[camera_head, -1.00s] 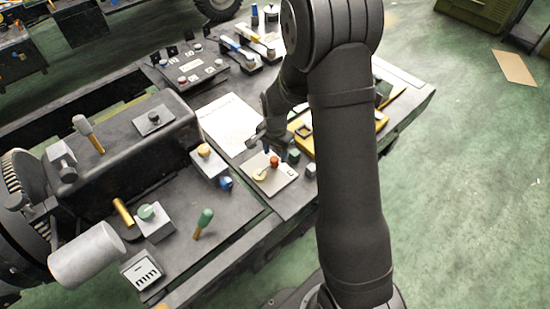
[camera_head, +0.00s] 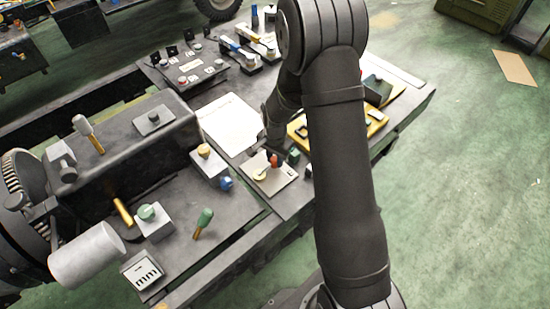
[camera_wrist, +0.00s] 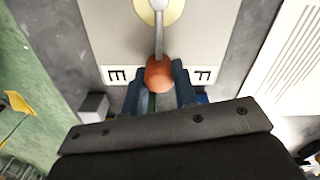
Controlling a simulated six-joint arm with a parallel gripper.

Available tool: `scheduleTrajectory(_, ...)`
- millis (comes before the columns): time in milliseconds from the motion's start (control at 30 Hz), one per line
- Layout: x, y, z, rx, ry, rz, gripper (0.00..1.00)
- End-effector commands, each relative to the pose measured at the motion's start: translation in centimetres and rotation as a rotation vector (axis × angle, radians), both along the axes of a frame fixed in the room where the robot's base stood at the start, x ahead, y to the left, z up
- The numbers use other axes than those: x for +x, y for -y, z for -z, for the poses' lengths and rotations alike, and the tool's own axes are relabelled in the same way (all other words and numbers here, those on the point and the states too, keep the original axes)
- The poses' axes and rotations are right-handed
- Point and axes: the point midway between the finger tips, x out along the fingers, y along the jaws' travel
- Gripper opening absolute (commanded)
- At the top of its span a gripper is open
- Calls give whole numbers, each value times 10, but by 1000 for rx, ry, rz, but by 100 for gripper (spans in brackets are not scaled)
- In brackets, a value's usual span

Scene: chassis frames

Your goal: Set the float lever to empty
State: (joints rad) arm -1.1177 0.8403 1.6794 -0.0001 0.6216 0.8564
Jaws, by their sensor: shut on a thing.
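The float lever is a grey rod (camera_wrist: 160,35) with an orange-red ball knob (camera_wrist: 159,73), rising from a pale yellow round base on a light grey plate (camera_wrist: 105,30). In the wrist view the rod runs straight down the picture, with the knob between two dark marks on the plate's edge. My gripper (camera_wrist: 158,88) is shut on the knob, one blue-grey finger on each side. In the head view the knob (camera_head: 274,160) stands above the plate (camera_head: 284,180), and my gripper is mostly hidden behind my arm.
A white sheet (camera_head: 230,125) lies behind the plate, and a yellow tray (camera_head: 375,123) lies to its right. A small green block (camera_head: 293,156) stands close to the knob. A box with a yellow knob (camera_head: 204,150) and a blue knob (camera_head: 226,183) are to the left.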

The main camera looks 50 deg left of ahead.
Motion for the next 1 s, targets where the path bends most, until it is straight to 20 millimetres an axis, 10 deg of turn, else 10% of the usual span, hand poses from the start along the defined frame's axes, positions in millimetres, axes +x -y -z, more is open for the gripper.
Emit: scheduleTrajectory(1000,-8,33,-1,0,0,487,0)
